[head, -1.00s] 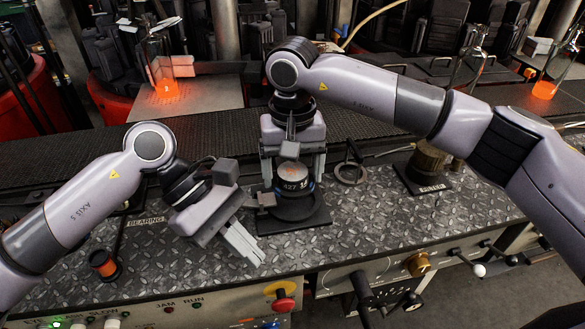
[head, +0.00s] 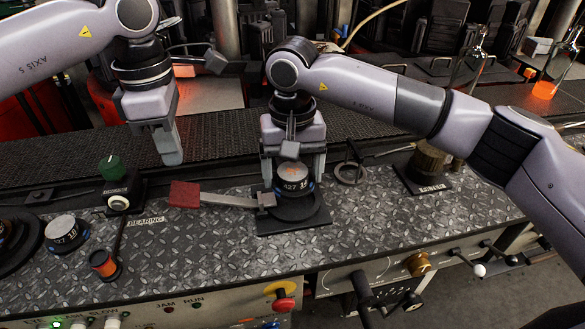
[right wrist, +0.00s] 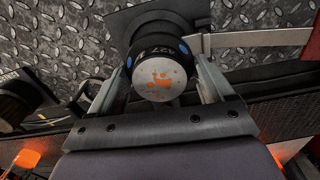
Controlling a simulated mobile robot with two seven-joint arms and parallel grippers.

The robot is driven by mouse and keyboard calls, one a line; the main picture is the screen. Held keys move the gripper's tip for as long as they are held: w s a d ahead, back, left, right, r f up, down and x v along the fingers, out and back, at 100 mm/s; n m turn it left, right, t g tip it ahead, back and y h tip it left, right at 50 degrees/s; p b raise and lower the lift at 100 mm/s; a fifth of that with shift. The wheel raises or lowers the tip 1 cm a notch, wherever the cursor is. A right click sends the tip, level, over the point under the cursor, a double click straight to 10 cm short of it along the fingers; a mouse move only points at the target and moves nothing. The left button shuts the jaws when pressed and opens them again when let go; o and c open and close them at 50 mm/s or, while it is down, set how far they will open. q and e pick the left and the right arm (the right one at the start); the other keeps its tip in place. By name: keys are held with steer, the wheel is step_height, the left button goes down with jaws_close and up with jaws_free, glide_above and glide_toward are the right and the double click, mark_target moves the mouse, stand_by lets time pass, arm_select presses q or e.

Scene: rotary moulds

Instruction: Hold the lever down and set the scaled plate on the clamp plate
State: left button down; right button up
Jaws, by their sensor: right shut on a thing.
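The scaled plate (head: 292,174), a short dark cylinder with a grey top, orange patches and the number 427, sits between the fingers of my right gripper (head: 293,172). It is above the clamp plate, a round dark disc on a black base (head: 305,216); I cannot tell whether they touch. In the right wrist view the scaled plate (right wrist: 160,78) fills the gap between the fingers. The lever, a grey bar with a red handle (head: 185,194), runs left from the clamp plate. My left gripper (head: 172,158) looks shut and empty, above and behind the handle, apart from it.
A second numbered cylinder (head: 64,232) stands at the left on the bench. A green knob (head: 112,168) and an orange-and-black spool (head: 104,264) stand near it. A dark ring tool (head: 350,172) lies right of the clamp. The patterned metal in front is clear.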

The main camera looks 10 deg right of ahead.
mark_target(181, 192)
arm_select(q)
steer(key=shift+a+f, duration=0.1)
steer(key=shift+f, duration=2.75)
arm_select(e)
steer(key=shift+r, duration=0.1)
arm_select(q)
steer(key=shift+a+f, duration=0.2)
steer(key=shift+f, duration=1.15)
steer(key=shift+a+f, duration=0.15)
steer(key=shift+f, duration=1.15)
arm_select(e)
steer(key=shift+f, duration=0.8)
steer(key=shift+f, duration=0.15)
